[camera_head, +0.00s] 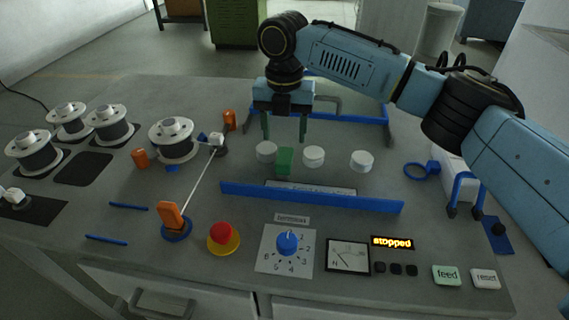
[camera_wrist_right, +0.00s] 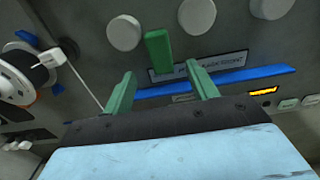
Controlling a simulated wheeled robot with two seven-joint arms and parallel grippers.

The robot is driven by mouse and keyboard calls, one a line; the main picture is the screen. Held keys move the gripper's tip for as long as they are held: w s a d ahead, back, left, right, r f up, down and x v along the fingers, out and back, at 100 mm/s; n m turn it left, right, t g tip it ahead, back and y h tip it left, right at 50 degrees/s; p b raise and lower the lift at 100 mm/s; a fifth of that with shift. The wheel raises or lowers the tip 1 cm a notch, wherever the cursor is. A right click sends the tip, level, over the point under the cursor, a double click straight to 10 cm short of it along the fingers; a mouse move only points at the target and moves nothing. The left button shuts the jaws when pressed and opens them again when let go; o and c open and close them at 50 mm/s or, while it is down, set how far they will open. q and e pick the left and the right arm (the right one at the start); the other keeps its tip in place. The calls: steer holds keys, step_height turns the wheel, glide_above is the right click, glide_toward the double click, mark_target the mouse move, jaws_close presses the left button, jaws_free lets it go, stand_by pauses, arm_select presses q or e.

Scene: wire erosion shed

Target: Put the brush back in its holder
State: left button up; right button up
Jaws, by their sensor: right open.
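I cannot clearly make out a brush or its holder. A small green block (camera_head: 285,161) stands among white round knobs behind the blue rail. It also shows in the right wrist view (camera_wrist_right: 158,50), ahead of my fingertips and apart from them. My right gripper (camera_head: 285,130) has green fingers spread apart with nothing between them, above and behind the block; its fingers also show in the wrist view (camera_wrist_right: 162,80). A blue ring (camera_head: 421,170) lies at the right, near a blue bracket (camera_head: 465,190) with dark ends. My left gripper is not in view.
A blue rail (camera_head: 310,198) crosses the middle of the grey table. White-topped spools (camera_head: 172,139) stand at the left. An orange piece on a blue base (camera_head: 172,218), a red button (camera_head: 222,234), a blue dial (camera_head: 288,243) and a "stopped" display (camera_head: 392,242) line the front.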

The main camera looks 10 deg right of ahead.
mark_target(285, 155)
step_height(285, 155, down, 3)
steer(key=shift+f, duration=0.2)
step_height(285, 155, down, 4)
steer(key=shift+r+b, duration=0.2)
steer(key=shift+b, duration=0.3)
steer(key=shift+f, duration=0.35)
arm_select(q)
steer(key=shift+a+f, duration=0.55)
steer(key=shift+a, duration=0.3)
arm_select(e)
steer(key=shift+c, duration=1.4)
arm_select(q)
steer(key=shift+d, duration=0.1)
arm_select(e)
steer(key=shift+r, duration=0.15)
steer(key=c, duration=0.9)
